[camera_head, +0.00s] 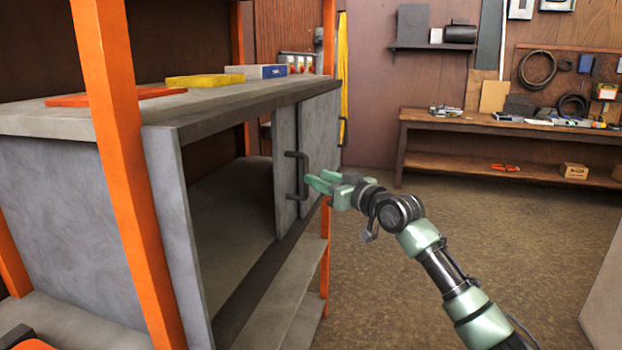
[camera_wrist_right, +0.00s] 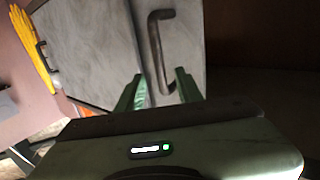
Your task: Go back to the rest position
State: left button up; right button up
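My right gripper (camera_head: 316,184) is in front of the grey cabinet, just right of a door's dark handle (camera_head: 291,175). In the right wrist view its two green fingers (camera_wrist_right: 158,92) stand apart, with nothing held between them. The lower end of the handle (camera_wrist_right: 156,45) shows beyond and between the fingertips; whether they touch it I cannot tell. The grey door (camera_head: 286,135) stands at the right part of the cabinet front, and the cabinet is open to its left. My left gripper is not in view.
The cabinet (camera_head: 60,240) sits in an orange rack (camera_head: 125,190). On its top lie an orange item (camera_head: 115,96), a yellow item (camera_head: 205,80) and a blue-and-grey box (camera_head: 258,72). A wooden workbench (camera_head: 440,121) stands at the back. The brown floor (camera_head: 400,250) between is clear.

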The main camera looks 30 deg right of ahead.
jog(key=shift+s+d, duration=0.1)
jog(key=shift+s, duration=0.8)
jog(key=shift+f, duration=0.15)
notch_tip(320, 180, down, 29)
jog(key=d+m+g+h, duration=0.2)
jog(key=d+g+h, duration=0.1)
jog(key=g, duration=0.1)
jog(key=s+a+f+g+p, duration=0.1)
jog(key=s+a+f+g, duration=0.1)
jog(key=s+f, duration=0.65)
jog(key=s+a+f+g, duration=0.2)
jog(key=s+f, duration=0.2)
jog(key=f, duration=0.9)
jog(key=s+a+f+g+p, duration=0.1)
jog(key=s+a+f+g, duration=0.15)
jog(key=s+f, duration=0.6)
jog(key=s+a+f+n+g, duration=0.1)
jog(key=s+a+f, duration=0.5)
jog(key=s, duration=0.6)
jog(key=s+a+f+n+g, duration=0.1)
jog(key=s+a+f+g, duration=0.2)
jog(key=s, duration=1)
jog(key=s+a+f+n+g, duration=0.1)
jog(key=s+a+f+g, duration=0.1)
jog(key=s+a+f, duration=0.7)
jog(key=s+f, duration=0.3)
jog(key=s, duration=0.1)
jog(key=shift+y+p, duration=0.35)
jog(key=shift+y, duration=0.05)
